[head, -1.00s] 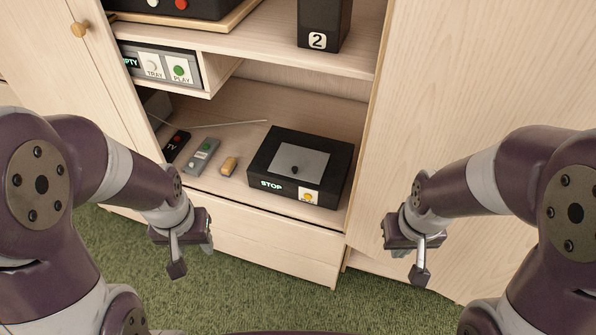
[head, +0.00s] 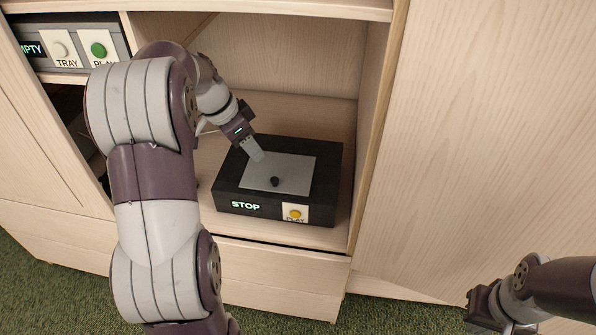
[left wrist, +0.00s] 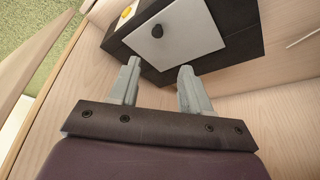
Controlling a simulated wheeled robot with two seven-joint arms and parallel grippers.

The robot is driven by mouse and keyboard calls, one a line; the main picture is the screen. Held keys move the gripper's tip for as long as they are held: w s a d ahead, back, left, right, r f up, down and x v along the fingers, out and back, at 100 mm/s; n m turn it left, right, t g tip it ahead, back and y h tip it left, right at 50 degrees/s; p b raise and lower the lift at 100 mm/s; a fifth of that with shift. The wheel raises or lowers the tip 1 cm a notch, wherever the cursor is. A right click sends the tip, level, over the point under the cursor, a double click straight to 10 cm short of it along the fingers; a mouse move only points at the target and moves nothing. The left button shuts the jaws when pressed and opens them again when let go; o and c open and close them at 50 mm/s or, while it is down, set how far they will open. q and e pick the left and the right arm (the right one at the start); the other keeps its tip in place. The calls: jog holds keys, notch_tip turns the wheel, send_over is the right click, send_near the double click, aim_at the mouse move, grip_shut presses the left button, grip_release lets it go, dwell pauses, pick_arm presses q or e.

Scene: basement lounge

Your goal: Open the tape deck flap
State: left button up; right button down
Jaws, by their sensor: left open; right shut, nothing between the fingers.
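The tape deck (head: 328,190) is a black box on the lower shelf, with a lit STOP display and a yellow PLAY button on its front. Its grey flap (head: 295,175) lies flat in the top, with a small black knob (head: 275,181) near the front edge. My left gripper (head: 256,152) is open and empty, reaching over the deck's back left part. In the left wrist view the two fingers (left wrist: 156,80) point at the deck, with the flap (left wrist: 180,38) and knob (left wrist: 157,31) beyond them. My right gripper (head: 480,310) is shut and empty, low at right.
The shelf's upright side panel (head: 375,130) stands close to the deck's right side. An upper unit with TRAY and PLAY buttons (head: 75,46) is at the top left. My left arm hides the shelf's left part. Green carpet (head: 400,318) lies in front.

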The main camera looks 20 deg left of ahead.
aim_at(275, 179)
pick_arm(q)
jog(key=shift+m, duration=0.5)
jog(key=b+x, duration=0.1)
jog(key=x, duration=0.3)
jog(key=b+x, duration=0.1)
jog(key=x, duration=0.3)
jog(key=b+x, duration=0.1)
jog(key=x, duration=0.3)
jog(key=shift+s+d+f, duration=0.15)
jog(key=shift+s+f, duration=0.15)
jog(key=shift+f, duration=0.05)
grip_shut()
